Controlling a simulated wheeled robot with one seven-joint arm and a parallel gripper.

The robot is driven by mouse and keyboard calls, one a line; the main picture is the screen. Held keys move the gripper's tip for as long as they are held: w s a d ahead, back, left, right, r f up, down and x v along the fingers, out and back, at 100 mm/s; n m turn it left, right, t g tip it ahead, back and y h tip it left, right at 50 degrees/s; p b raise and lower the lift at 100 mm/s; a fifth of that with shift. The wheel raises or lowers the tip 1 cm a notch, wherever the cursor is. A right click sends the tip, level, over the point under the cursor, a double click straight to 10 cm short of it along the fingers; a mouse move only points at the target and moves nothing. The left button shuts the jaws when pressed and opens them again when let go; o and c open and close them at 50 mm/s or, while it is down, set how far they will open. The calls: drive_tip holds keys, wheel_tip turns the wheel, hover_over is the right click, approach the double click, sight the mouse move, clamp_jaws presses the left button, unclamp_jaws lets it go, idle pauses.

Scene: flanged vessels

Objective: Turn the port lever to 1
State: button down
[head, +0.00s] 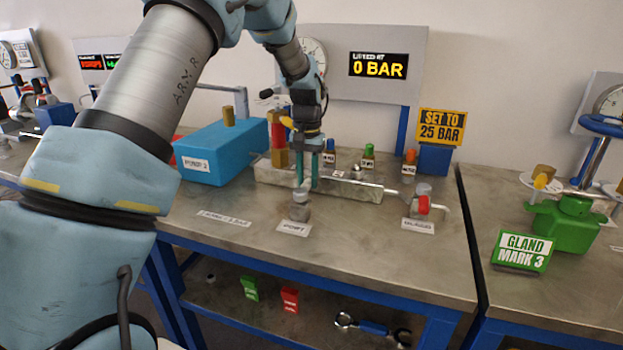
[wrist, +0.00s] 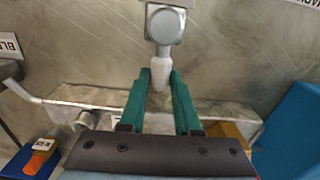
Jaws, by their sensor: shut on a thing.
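The port fitting (head: 300,207) is a grey block with a round cap, standing on the bench behind its PORT label (head: 294,229). In the wrist view the fitting (wrist: 165,25) is at the top centre, and its pale lever (wrist: 160,72) points down the picture from it. My gripper (head: 307,182) reaches down from above, behind the fitting. In the wrist view the teal fingers of my gripper (wrist: 161,77) are closed on both sides of the lever's end. No position marks for the lever can be read.
A metal manifold bar (head: 345,188) runs behind the lever, with colour-capped valves beyond it. A blue box (head: 220,150) stands to the left. A red-fronted bleed fitting (head: 422,205) stands to the right. The bench front (head: 340,255) is clear. A gauge panel (head: 410,45) reads 0 BAR.

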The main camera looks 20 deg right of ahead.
drive_tip(key=shift+w+a+n, duration=0.15)
drive_tip(key=shift+w+n, duration=0.1)
drive_tip(key=shift+n, duration=0.25)
drive_tip(key=shift+r, duration=0.1)
drive_tip(key=c, duration=0.6)
unclamp_jaws()
drive_tip(key=shift+a, duration=0.1)
wheel_tip(320, 180, up, 11)
drive_tip(key=b, duration=0.2)
